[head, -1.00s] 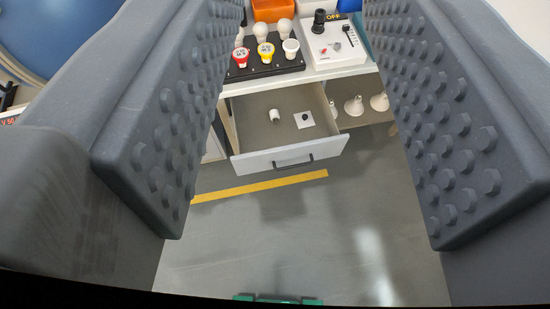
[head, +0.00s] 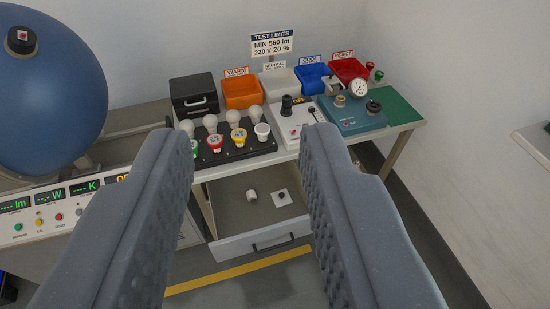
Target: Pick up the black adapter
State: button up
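My gripper (head: 247,136) is open and empty, its two grey studded fingers spread on either side of the open drawer (head: 229,243) under the bench. In the drawer lies a small black piece (head: 283,198) on a white square card, with a small white cylinder (head: 252,196) to its left. The black piece may be the black adapter, but it is too small to be sure. A taller black cylindrical part (head: 287,105) stands on the white box on the bench. My fingers touch none of these.
A black rack (head: 210,160) with several bulbs stands on the bench. Behind it are a black case (head: 194,95) and orange, white, blue and red bins. A teal gauge device (head: 350,121) is at right. A large blue sphere (head: 40,90) is at left.

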aim_at(286, 99)
jog(key=z, duration=0.25)
jog(key=i, duration=1.9)
jog(key=u, duration=0.15)
